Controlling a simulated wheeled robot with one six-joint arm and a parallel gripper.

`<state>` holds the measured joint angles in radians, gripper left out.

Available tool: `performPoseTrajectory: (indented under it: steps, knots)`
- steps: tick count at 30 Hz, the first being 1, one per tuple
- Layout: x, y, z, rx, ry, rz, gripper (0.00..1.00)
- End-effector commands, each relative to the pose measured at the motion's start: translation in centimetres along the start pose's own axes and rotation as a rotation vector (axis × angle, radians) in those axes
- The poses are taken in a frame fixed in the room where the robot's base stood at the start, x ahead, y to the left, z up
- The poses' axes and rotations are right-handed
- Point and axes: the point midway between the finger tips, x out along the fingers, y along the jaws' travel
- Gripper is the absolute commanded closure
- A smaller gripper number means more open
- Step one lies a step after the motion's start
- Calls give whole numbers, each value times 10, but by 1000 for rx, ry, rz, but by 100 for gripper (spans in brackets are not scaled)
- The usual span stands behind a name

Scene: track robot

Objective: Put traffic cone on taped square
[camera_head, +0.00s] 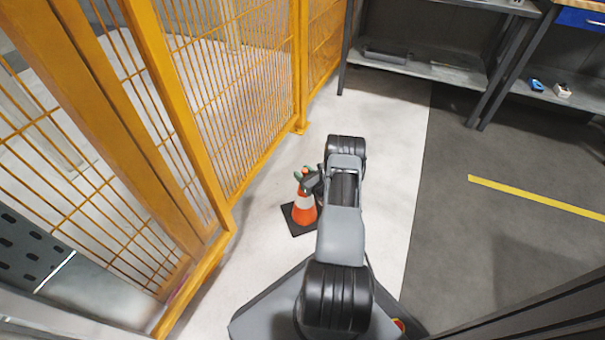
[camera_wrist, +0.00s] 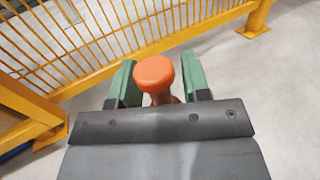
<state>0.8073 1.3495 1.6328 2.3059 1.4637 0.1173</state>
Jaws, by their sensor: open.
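The traffic cone (camera_head: 304,209), orange with a white band and a black base, stands upright on the light floor beside the yellow fence. My gripper (camera_head: 306,177), with green fingers, is open at the cone's top. In the wrist view the cone's rounded orange top (camera_wrist: 155,74) sits between the two open fingers (camera_wrist: 160,84), with a small gap visible on the left side. The lower cone is hidden there. A yellow tape strip (camera_head: 540,197) lies on the dark floor at the right; whether it belongs to the taped square cannot be told.
A yellow mesh fence (camera_head: 215,90) runs close along the left of the cone. A grey shelf bench (camera_head: 430,68) stands at the back, and another bench (camera_head: 560,95) holds small blue and white items at the back right. The dark floor (camera_head: 480,240) at the right is clear.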

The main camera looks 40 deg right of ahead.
Motion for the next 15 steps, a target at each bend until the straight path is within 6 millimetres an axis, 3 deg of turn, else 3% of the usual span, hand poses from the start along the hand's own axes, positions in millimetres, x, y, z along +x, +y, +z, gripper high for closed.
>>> performPoseTrajectory:
  steps: [15]
  knots:
    - [-92, -1, 2, 3, 2, -5, 57]
